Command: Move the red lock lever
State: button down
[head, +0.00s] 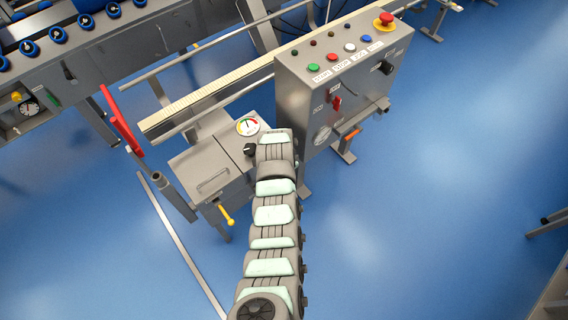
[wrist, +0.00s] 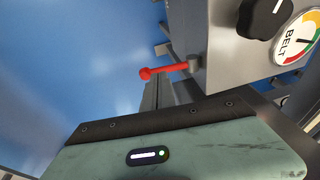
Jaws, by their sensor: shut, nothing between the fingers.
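A red lever (wrist: 164,70) with a round ball end shows in the wrist view, sticking out leftward from a grey mount on the side of a grey box (wrist: 226,60). My gripper (wrist: 157,88) is shut and empty; its dark fingers show just below the lever in the picture. I cannot tell whether they touch it. In the head view my arm reaches to the box (head: 200,165) and hides this lever and the gripper's fingers.
The box carries a black knob (wrist: 266,16) and a BELT gauge (wrist: 297,40). In the head view a yellow-ended handle (head: 226,214) is at its front and a red bar (head: 121,121) at its left. A control cabinet (head: 350,75) stands close on the right. Blue floor is open farther right.

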jog(key=shift+b+x, duration=0.35)
jog(key=shift+x, duration=0.95)
jog(key=shift+a, duration=0.1)
